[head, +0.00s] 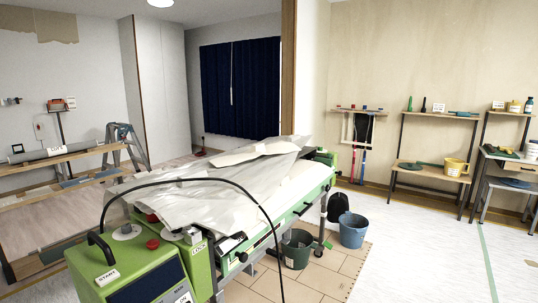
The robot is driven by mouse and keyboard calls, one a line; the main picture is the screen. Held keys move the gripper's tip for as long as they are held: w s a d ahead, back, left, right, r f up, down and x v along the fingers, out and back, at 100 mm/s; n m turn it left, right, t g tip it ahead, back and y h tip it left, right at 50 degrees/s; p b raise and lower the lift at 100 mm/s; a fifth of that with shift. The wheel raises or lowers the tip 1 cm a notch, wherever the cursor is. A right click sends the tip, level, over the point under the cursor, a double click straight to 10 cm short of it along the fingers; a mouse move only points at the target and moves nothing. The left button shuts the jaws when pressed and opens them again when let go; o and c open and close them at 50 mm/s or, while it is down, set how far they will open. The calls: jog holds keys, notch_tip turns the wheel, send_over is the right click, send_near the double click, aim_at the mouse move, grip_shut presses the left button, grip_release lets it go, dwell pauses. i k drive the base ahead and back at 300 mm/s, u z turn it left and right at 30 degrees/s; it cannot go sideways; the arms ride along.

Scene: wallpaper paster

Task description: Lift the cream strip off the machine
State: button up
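The green wallpaper pasting machine (317,193) stands in the middle of the view, running from the near left to the far right. Crumpled whitish sheets lie over its top and hang at its left side. A cream-coloured piece (262,147), which looks like the cream strip, lies uppermost at the far end. Its edges are folded and partly raised, and I cannot tell where it ends among the paler sheets (190,200). My gripper is not in view.
A black cable (215,181) arches over the machine's near end. A dark green bucket (297,250) and a blue bucket (353,231) stand at its right side. Shelves (436,171) line the right wall. A wooden bench (60,157) and stepladder (125,143) stand left. The right floor is largely clear.

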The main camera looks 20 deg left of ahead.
aim_at(258, 150)
jog(key=z, duration=0.2)
jog(key=i, duration=1.65)
jog(key=u, duration=0.25)
jog(key=i, duration=1.15)
jog(key=u, duration=1.65)
jog(key=i, duration=0.9)
jog(key=u, duration=0.9)
